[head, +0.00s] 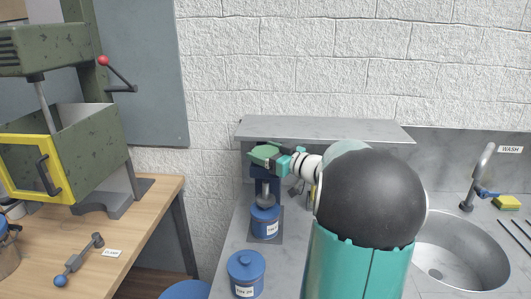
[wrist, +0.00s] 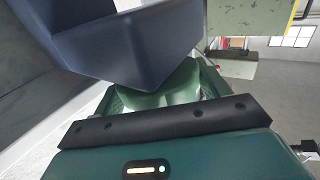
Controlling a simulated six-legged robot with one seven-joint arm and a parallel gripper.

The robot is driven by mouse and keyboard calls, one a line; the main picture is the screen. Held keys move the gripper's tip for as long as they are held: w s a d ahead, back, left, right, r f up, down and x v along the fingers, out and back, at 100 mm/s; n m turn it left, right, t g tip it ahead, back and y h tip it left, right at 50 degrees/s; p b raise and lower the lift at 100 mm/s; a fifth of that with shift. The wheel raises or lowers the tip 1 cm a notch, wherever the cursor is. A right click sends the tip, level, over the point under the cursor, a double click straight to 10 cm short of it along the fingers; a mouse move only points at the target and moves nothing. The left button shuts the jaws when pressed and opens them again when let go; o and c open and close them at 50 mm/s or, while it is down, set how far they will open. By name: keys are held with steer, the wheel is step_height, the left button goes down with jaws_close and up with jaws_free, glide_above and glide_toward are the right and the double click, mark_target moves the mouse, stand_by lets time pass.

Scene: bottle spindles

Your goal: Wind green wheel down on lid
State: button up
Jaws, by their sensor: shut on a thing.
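The green wheel (head: 264,152) sits on top of a dark blue press (head: 267,171) on the grey counter. Below it, a blue jar with a lid and a label (head: 265,222) stands in the press, under a grey plunger (head: 265,193). I cannot tell whether the plunger touches the lid. My gripper (head: 279,160) reaches in from the right and is shut on the wheel's right side. In the wrist view the green wheel (wrist: 175,88) lies between my fingers, partly hidden by the dark blue press head (wrist: 125,40).
A second blue lidded jar (head: 246,272) stands at the counter's front. A grey shelf (head: 325,129) is close behind the press. A sink (head: 462,250) is at right. A wooden table (head: 125,230) with a green machine (head: 75,140) and a blue-ended lever tool (head: 79,260) is at left.

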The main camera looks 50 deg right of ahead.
steer(key=m+h, duration=0.3)
steer(key=h, duration=0.2)
steer(key=shift+a, duration=0.1)
steer(key=shift+m+g+h, duration=0.6)
steer(key=shift+m+h, duration=0.6)
steer(key=shift+h, duration=0.7)
steer(key=o, duration=1)
steer(key=shift+s, duration=0.1)
steer(key=v, duration=1.3)
steer(key=shift+s, duration=0.3)
